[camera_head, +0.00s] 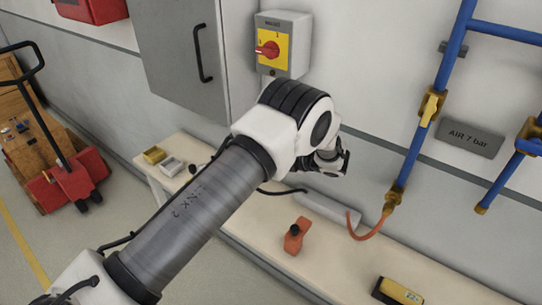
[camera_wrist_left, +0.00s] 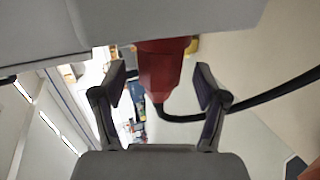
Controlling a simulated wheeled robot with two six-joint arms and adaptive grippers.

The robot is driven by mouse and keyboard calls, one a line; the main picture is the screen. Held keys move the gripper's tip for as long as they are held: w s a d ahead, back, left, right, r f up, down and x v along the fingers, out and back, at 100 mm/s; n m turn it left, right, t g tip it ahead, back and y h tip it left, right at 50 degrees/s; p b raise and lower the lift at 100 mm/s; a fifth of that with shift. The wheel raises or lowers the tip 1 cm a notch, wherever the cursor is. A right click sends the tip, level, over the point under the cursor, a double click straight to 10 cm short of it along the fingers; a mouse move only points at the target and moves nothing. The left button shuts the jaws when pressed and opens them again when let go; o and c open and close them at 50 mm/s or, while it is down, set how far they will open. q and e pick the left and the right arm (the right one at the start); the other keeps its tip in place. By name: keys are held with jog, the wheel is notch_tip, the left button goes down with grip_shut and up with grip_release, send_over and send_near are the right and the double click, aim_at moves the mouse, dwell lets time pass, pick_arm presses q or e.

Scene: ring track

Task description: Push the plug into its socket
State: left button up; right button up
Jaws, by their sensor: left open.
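In the left wrist view, a red plug-like piece (camera_wrist_left: 158,72) sits between the two dark fingers of my left gripper (camera_wrist_left: 161,82). Gaps show on both sides of it, and a black cable (camera_wrist_left: 185,118) runs from its lower end to the right. Its upper end meets a pale grey surface (camera_wrist_left: 190,18); I cannot tell how far in it sits, or make out the socket. In the head view my left gripper (camera_head: 340,162) is above the bench near the wall, partly hidden by its own wrist. The plug does not show clearly there. My right gripper is not in view.
On the bench (camera_head: 262,232) lie a white box (camera_head: 328,208), an orange piece with a black knob (camera_head: 295,238) and a yellow meter (camera_head: 397,292). An orange hose (camera_head: 372,232) hangs from blue pipes (camera_head: 428,120). A switch box (camera_head: 283,45) is on the wall.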

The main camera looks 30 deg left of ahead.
pick_arm(q)
jog(key=v, duration=1.1)
jog(key=shift+d, duration=0.4)
